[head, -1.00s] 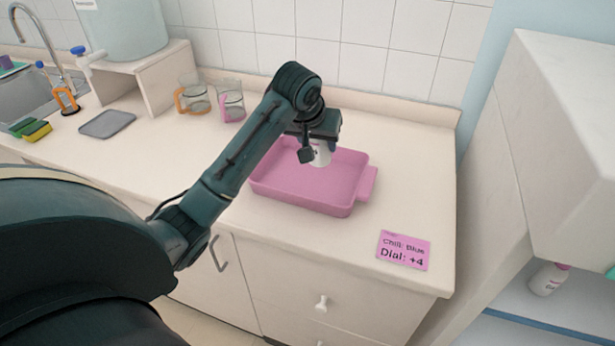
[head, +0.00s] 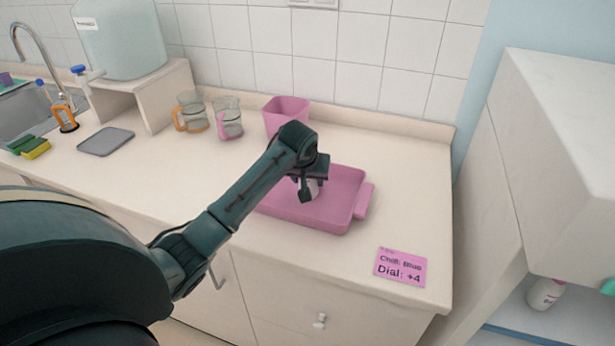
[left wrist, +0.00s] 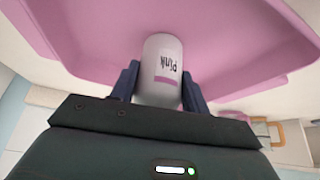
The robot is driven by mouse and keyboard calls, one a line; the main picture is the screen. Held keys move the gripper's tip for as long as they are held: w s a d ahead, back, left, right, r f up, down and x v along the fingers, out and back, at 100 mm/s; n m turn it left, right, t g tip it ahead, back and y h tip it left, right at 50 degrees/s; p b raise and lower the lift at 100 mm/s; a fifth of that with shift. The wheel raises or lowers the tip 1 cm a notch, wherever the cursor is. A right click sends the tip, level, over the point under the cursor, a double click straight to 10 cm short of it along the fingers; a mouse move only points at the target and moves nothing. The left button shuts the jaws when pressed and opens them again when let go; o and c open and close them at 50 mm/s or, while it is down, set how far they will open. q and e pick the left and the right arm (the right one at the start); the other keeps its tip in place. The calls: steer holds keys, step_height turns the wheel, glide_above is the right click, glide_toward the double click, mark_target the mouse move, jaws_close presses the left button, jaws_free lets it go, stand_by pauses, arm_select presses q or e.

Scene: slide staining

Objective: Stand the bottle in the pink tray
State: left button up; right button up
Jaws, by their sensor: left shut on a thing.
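The pink tray (head: 344,216) lies on the counter below the wall tiles. My left gripper (head: 306,190) is over the tray and shut on a white bottle (head: 310,185). My right gripper is not in view.
A pink bin (head: 285,115) stands behind my arm, beside two beakers with orange (head: 191,112) and pink (head: 228,120) holders. A pink note (head: 401,267) lies at the front right. A grey tray (head: 106,141) is at left. Another white bottle (head: 544,292) is on the right shelf.

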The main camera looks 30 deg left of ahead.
arm_select(q)
steer(key=o, duration=1.3)
steer(key=shift+f, duration=0.15)
steer(key=shift+c, duration=0.2)
steer(key=shift+r, duration=0.25)
steer(key=v, duration=1.2)
steer(key=shift+b, duration=0.4)
